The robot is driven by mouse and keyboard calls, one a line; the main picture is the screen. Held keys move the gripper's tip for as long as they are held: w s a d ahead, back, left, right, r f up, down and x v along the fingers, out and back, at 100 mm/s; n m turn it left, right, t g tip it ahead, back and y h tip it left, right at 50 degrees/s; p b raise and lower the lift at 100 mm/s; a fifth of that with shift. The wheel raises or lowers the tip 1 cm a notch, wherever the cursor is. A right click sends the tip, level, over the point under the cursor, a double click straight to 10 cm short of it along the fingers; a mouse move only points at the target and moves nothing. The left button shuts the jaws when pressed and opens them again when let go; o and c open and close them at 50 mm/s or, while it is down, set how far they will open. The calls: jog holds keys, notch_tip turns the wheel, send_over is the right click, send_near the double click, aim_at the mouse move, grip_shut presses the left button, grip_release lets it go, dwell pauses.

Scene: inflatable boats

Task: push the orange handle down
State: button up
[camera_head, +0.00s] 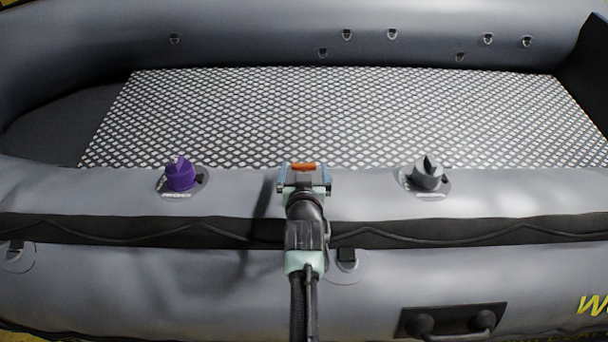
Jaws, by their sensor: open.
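The orange handle (303,166) shows as a small flat orange bar near the middle of the view, at the upper edge of the near tube. My gripper (304,177) is over the near tube, with its blue fingertips apart on the left and right of the orange bar. The gripper and my arm hide whatever is below the bar. I cannot tell whether the gripper touches the handle.
A purple valve cap (180,174) stands on the near tube (80,195) to the left, and a grey valve cap (427,174) to the right. Behind lies the boat's patterned floor (350,115), which is clear. A black carry handle (453,322) is at the lower right.

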jog(key=b+v, duration=0.2)
jog(key=v, duration=1)
jog(key=shift+s, duration=0.45)
